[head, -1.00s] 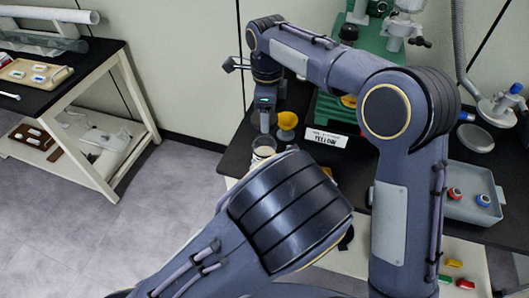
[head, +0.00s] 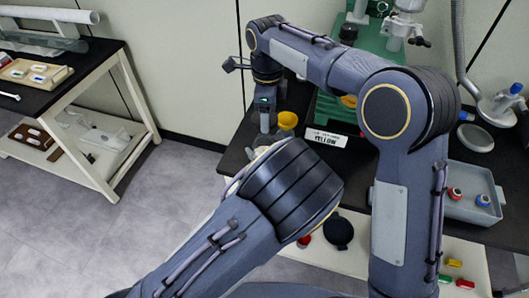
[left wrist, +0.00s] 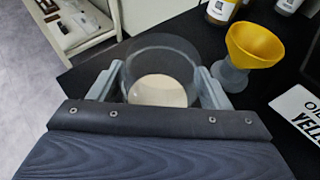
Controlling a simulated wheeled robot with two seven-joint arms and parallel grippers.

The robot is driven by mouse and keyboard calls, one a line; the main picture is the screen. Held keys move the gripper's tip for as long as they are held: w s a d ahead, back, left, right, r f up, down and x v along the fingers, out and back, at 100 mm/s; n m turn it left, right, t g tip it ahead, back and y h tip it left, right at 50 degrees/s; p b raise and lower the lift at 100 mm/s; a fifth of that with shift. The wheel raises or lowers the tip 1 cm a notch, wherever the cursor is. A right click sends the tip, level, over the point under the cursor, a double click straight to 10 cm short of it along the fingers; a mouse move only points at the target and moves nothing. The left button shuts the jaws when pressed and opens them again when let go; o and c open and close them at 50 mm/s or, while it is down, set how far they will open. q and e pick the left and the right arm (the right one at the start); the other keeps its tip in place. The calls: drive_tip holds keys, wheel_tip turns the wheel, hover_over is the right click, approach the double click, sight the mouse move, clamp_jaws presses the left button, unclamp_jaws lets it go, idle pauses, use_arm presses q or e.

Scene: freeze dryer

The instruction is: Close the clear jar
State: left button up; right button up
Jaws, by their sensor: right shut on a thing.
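The clear jar (left wrist: 160,60) is open at the top, with a pale layer in its bottom. In the left wrist view it stands between the two fingers of my left gripper (left wrist: 158,88), close to its walls on both sides. I see no clear squeeze on it. In the head view my left arm hides that gripper and most of the jar; only its rim area (head: 261,149) shows. My right gripper (head: 265,124) points down just above and behind the jar, left of the funnel. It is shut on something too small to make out. No lid is on the jar.
A yellow funnel (left wrist: 255,43) stands right of the jar. A white label sign (head: 325,138) lies farther right. A dark round object (head: 338,232) and a red piece (head: 303,241) lie on the pale lower surface. A grey tray (head: 471,205) is at the right.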

use_arm(q)
drive_tip(key=c, duration=1)
use_arm(e)
hover_over(267, 140)
drive_tip(key=shift+f, duration=2.5)
drive_tip(key=shift+f, duration=0.1)
drive_tip(key=shift+f, duration=0.8)
